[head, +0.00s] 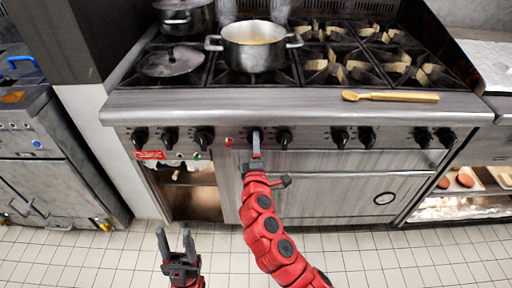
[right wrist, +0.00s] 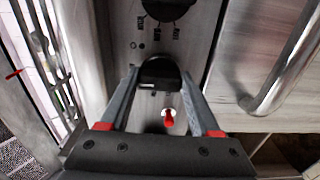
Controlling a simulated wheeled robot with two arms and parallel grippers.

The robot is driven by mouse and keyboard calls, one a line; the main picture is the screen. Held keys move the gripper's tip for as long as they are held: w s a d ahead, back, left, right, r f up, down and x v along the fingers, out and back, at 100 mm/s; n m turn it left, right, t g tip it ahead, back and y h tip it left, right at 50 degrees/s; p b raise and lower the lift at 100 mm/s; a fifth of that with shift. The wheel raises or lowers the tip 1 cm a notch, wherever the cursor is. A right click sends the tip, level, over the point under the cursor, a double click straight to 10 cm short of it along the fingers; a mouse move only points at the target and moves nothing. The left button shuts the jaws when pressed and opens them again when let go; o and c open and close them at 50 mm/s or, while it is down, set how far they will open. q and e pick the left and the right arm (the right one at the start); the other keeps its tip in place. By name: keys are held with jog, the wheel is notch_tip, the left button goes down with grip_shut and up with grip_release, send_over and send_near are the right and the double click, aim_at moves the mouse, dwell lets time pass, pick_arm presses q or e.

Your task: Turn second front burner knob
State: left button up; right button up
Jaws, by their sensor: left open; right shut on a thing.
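A row of several black knobs runs along the front panel of the steel range. My right gripper (head: 256,155) reaches up to the panel and is shut on a black knob (head: 255,134), just right of a small red indicator (head: 229,142). In the right wrist view the held knob (right wrist: 160,71) sits between the two finger ends. Its pointer direction is hard to make out. Another black knob (head: 284,137) is close on its right, and it also shows in the right wrist view (right wrist: 168,8). My left gripper (head: 177,246) is open and empty, low over the floor.
A steel pot (head: 253,55) with yellowish contents stands on a front burner above the held knob. A lidded pan (head: 171,62) is to its left. A wooden spoon (head: 390,97) lies on the range's front ledge. An oven door handle (head: 345,174) runs below the knobs.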

jog(key=o, duration=1.4)
jog(key=s+b, duration=0.1)
jog(key=s, duration=1.6)
jog(key=shift+s, duration=0.25)
jog(key=shift+w, duration=0.1)
